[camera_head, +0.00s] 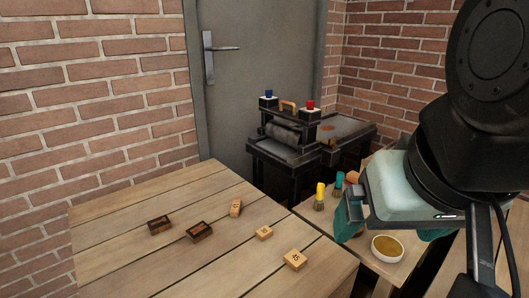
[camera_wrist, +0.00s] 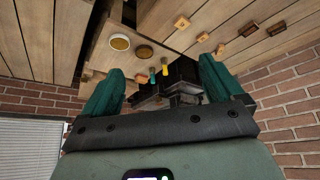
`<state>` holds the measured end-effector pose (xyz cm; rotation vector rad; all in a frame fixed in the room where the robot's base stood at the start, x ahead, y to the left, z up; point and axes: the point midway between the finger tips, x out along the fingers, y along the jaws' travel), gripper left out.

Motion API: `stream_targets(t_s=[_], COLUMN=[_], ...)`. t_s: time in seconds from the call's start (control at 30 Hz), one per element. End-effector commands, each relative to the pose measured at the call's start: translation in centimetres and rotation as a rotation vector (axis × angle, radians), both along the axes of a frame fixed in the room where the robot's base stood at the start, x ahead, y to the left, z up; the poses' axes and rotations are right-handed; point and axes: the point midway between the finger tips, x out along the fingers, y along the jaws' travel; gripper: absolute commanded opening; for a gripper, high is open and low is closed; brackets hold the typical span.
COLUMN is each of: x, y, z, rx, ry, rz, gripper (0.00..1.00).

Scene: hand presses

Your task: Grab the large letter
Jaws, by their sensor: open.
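Several letter blocks lie on the wooden table (camera_head: 110,225) in the head view. The largest light block (camera_head: 295,259) has a dark mark on top and lies nearest the front edge. A smaller light block (camera_head: 264,232) and another small block (camera_head: 236,208) lie behind it. Two dark, reddish-brown blocks (camera_head: 159,225) (camera_head: 199,232) lie to the left. The markings are too small to read surely. My gripper (camera_head: 393,226) is right of the table, apart from the blocks. In the wrist view its teal fingers (camera_wrist: 160,85) are wide apart with nothing gripped. The light block (camera_wrist: 182,23) shows there near the top.
A black hand press (camera_head: 288,135) stands behind, by a grey door (camera_head: 240,110). The table's left part is clear.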

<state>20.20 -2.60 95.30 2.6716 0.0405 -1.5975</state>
Motion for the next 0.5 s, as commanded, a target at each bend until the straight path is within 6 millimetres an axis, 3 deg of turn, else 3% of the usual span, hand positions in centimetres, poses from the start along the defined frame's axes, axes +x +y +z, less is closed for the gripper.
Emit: stream_targets(t_s=[0.17,0.27,0.37,0.5], x=[0.1,1.5,4.5,10.4], y=[0.1,0.6,2.1,6.1], z=[0.0,-0.2,-0.9,-3.0], rx=[0.001,0.015,0.055,0.18], ry=[0.0,-0.005,-0.021,-0.054], rz=[-0.003,-0.03,-0.09,-0.209], gripper=[0.94,0.94,0.94,0.94])
